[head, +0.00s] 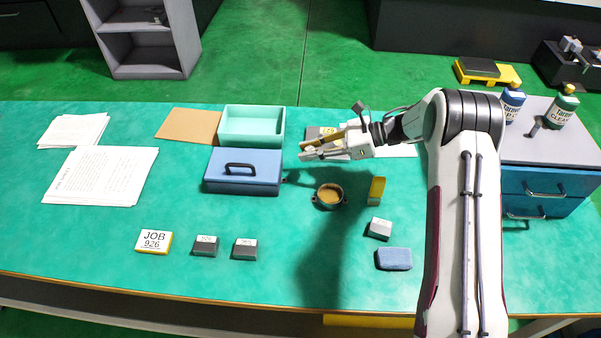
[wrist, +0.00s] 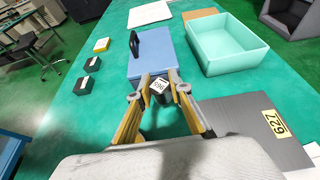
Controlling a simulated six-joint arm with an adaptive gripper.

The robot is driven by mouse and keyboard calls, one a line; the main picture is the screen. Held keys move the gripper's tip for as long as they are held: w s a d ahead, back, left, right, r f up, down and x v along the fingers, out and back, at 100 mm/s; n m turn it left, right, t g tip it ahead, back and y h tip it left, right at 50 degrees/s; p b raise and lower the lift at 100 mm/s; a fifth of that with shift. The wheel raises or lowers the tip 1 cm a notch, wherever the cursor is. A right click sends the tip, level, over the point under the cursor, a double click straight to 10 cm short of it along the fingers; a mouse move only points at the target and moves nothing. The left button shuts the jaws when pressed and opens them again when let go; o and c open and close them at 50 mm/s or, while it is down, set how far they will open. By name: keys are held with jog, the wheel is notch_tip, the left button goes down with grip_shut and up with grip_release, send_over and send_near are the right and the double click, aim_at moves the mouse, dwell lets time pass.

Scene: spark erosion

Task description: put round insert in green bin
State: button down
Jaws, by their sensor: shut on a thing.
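My gripper (head: 303,151) hangs above the table, to the right of the blue lidded box. In the wrist view its fingers (wrist: 160,84) are shut on a small dark piece with a white number label, the round insert (wrist: 157,88). The fingers hide much of it, so its full shape cannot be told. The green bin (head: 252,143) is an open, pale green, empty tray behind the blue box; it also shows in the wrist view (wrist: 235,68), ahead and to the right of the fingertips. The gripper is outside the bin.
The blue box (head: 240,182) with a black handle stands in front of the bin. A dark plate (wrist: 250,130) labelled 627 lies near the gripper. A round pot (head: 328,196) and small blocks stand in front. Papers (head: 100,177) lie left; a blue drawer unit (head: 545,190) stands right.

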send_over(309, 177)
jog(key=shift+f, duration=2.2)
jog(key=shift+f, duration=1.85)
jog(key=shift+f, duration=0.15)
jog(key=c, duration=1.8)
grip_release()
jog(key=shift+c, duration=0.2)
jog(key=shift+v, duration=6.1)
